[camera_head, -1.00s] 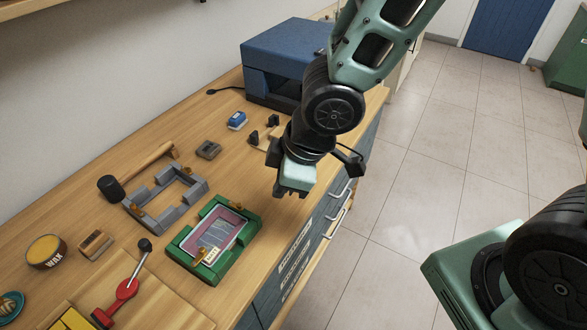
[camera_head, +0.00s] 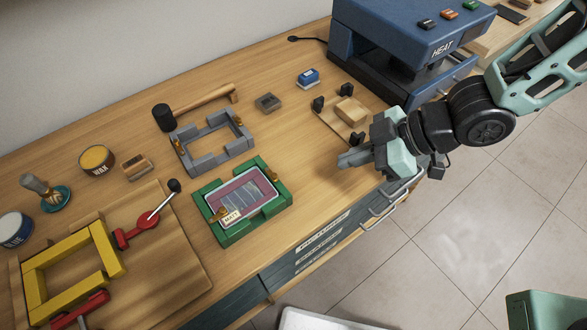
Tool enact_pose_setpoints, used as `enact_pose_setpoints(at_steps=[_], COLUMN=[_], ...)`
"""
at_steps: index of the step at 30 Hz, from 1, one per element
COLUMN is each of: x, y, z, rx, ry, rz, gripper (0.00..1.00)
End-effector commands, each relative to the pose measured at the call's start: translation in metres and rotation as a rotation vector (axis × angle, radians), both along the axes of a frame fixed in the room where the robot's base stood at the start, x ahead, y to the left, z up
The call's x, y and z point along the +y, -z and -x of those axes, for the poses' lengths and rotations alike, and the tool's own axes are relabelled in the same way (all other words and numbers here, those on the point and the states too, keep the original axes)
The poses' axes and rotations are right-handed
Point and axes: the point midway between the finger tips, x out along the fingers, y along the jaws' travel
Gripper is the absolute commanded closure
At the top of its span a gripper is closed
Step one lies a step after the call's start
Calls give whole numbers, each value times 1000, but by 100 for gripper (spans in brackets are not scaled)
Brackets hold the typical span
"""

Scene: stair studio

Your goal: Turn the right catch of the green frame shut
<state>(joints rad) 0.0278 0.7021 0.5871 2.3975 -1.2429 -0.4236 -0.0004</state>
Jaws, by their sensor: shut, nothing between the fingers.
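The green frame (camera_head: 264,216) lies flat near the front edge of the bench. It holds a pink-edged panel under glass with a small label (camera_head: 231,216). Its right brass catch (camera_head: 272,174) sits at the upper right end. Its left brass catch (camera_head: 221,211) sits at the lower left end. Both are too small to tell how they are turned. My gripper (camera_head: 342,160) is shut and empty, above the bench to the right of the green frame, apart from it and pointing left towards it.
A grey frame (camera_head: 190,160) and a mallet (camera_head: 203,98) lie behind the green frame. A yellow frame (camera_head: 62,258) with red clamps is at the left. A blue heat press (camera_head: 400,50) stands behind my arm. A wooden block (camera_head: 351,112) is near my gripper.

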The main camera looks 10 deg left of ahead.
Motion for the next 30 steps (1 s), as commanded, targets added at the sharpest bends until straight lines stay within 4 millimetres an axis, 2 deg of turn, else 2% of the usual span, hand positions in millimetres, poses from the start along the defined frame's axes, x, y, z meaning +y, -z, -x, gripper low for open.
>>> enact_pose_setpoints(at_steps=[5, 16, 22, 30], x=[17, 70, 98, 109], y=[19, 67, 69, 73], z=[3, 8, 10, 10], rx=[3, 3, -1, 0], ry=[-4, -4, -2, 0], rz=[1, 1, 1, 2], gripper=[100, 100, 100, 100])
